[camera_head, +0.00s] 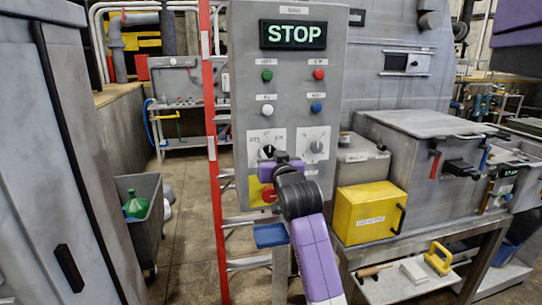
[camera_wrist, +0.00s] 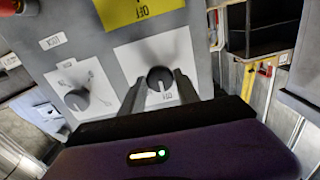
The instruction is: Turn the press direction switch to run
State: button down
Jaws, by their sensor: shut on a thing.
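The grey control panel (camera_head: 240,100) stands upright with a display (camera_head: 293,34) reading STOP. Low on it are two rotary switches on white plates. The left switch (camera_head: 267,151) has a black knob, largely hidden by my gripper (camera_head: 268,156) in the head view. In the wrist view, which looks at the panel turned over, my gripper (camera_wrist: 158,84) has its two dark fingers on either side of this knob (camera_wrist: 160,78) and is shut on it. The other switch (camera_head: 316,147) is free; it also shows in the wrist view (camera_wrist: 77,99). The position labels are too small to read surely.
Green, red, white and blue buttons (camera_head: 317,107) sit above the switches. A yellow plate (camera_head: 258,190) with a red part lies just below, close to my gripper. A red ladder rail (camera_head: 209,150) stands left of the panel; a yellow box (camera_head: 370,212) stands on a bench to the right.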

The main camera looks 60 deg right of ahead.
jog(key=m, duration=0.4)
jog(key=shift+m+b, duration=0.3)
jog(key=m+b, duration=0.1)
jog(key=m, duration=0.3)
jog(key=shift+m, duration=0.3)
dwell(0.4)
jog(key=c, duration=0.9)
grip_release()
jog(key=b+v, duration=0.1)
jog(key=v, duration=0.7)
jog(key=shift+b, duration=0.4)
jog(key=shift+d, duration=0.1)
